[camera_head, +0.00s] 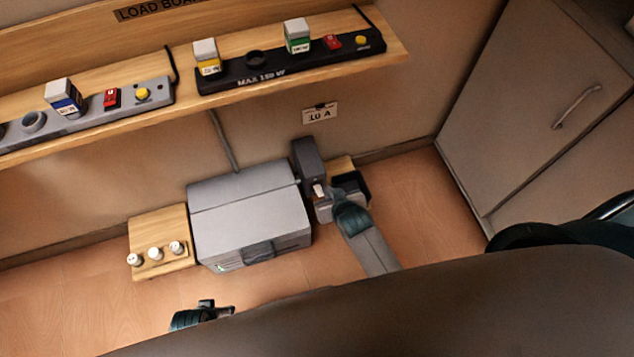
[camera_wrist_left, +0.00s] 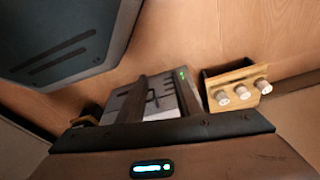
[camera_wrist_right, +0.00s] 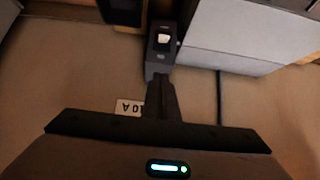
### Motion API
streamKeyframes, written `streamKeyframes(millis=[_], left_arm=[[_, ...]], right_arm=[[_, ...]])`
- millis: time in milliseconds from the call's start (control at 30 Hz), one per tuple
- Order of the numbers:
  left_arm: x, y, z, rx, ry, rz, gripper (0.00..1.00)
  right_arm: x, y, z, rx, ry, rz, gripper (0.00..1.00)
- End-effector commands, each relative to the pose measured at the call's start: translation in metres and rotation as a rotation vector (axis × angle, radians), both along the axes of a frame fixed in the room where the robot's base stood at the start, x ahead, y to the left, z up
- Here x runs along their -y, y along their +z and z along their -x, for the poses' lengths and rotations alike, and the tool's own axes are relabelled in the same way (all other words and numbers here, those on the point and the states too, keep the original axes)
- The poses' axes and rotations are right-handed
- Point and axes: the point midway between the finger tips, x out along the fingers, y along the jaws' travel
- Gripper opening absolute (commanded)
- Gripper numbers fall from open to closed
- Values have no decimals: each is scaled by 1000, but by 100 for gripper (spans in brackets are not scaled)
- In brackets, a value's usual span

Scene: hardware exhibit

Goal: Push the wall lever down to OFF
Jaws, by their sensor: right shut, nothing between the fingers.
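The wall lever is a dark grey switch box (camera_head: 308,157) on the wall with a white lever tip (camera_head: 318,189) at its lower front. In the right wrist view, upside down, the box (camera_wrist_right: 158,62) carries the white tip (camera_wrist_right: 163,39). My right gripper (camera_head: 323,199) is close to the lever. Its shut, empty fingers (camera_wrist_right: 159,84) overlap the box's near end in the right wrist view; I cannot tell whether they touch. The lever's exact angle is unclear. My left gripper (camera_head: 203,310) is low in the head view, away from the lever; its finger gap is unclear.
A large grey case (camera_head: 250,210) stands just left of the lever. A wooden block with white knobs (camera_head: 160,242) is farther left. A shelf (camera_head: 385,55) with a power strip (camera_head: 290,68) overhangs above. A "10 A" sign (camera_head: 320,113) is on the wall. A cabinet (camera_head: 545,100) stands right.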

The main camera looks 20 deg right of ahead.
Motion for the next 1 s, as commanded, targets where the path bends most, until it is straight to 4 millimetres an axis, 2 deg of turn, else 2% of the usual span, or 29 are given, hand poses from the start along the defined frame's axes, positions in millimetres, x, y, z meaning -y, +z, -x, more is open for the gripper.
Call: streamKeyframes(millis=[567,767,1000], left_arm=[[0,3,-1,1,0,0,31],[1,10,-2,2,-1,0,31],[2,34,-4,7,0,-1,31]], right_arm=[[0,-5,-5,0,-1,1,0],[0,-19,-20,0,0,1,0],[-2,-46,-47,0,-1,1,0]])
